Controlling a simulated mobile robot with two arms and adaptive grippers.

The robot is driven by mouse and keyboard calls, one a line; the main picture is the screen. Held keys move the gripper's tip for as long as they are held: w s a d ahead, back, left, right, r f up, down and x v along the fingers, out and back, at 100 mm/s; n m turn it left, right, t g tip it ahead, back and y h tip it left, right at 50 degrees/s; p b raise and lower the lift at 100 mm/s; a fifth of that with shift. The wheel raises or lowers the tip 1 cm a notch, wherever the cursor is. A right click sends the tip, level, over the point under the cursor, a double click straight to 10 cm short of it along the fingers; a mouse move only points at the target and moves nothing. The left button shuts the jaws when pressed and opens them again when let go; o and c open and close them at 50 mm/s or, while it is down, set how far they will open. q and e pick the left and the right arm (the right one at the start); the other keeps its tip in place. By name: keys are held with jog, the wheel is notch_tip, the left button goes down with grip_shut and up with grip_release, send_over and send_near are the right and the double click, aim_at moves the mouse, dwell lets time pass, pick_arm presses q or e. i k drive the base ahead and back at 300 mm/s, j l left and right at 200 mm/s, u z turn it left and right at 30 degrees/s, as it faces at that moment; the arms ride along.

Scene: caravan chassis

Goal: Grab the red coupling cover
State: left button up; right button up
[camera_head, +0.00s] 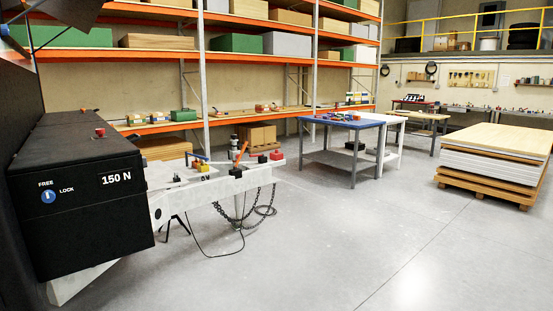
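A small red block (277,155) sits at the far right end of the grey metal drawbar (222,188) and looks like the red coupling cover. A smaller dark piece with a red top stands just left of it. Another small red part (99,132) is on top of the black box (85,205) at the left, which is marked "150 N" and "FREE / LOCK". At this size I cannot tell the exact shape of the red block. Neither of my grippers is in view.
An orange lever (240,152), a yellow block (197,167) and a grey post crowd the drawbar. A chain (246,209) and black cable hang below it. A blue-topped table (343,121) and a board stack (495,165) stand beyond. The floor (340,240) at right is clear.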

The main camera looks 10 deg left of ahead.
aim_at(275, 156)
jog(key=l+z, duration=0.1)
jog(key=z, duration=0.3)
jog(key=l+z, duration=0.1)
jog(key=z, duration=0.35)
jog(key=i+l+z, duration=0.25)
jog(key=i+l, duration=0.45)
jog(key=l, duration=0.25)
jog(key=i+l+z, duration=0.25)
jog(key=i+l, duration=0.5)
jog(key=i+j+u, duration=0.2)
jog(key=i+u, duration=0.75)
jog(key=i+l+u, duration=0.15)
jog(key=i+u, duration=0.3)
jog(key=i+l+u, duration=0.45)
jog(key=i+j+u, duration=0.3)
jog(key=i, duration=0.75)
jog(key=i+j+u, duration=0.1)
jog(key=i+u, duration=0.15)
jog(key=i, duration=0.8)
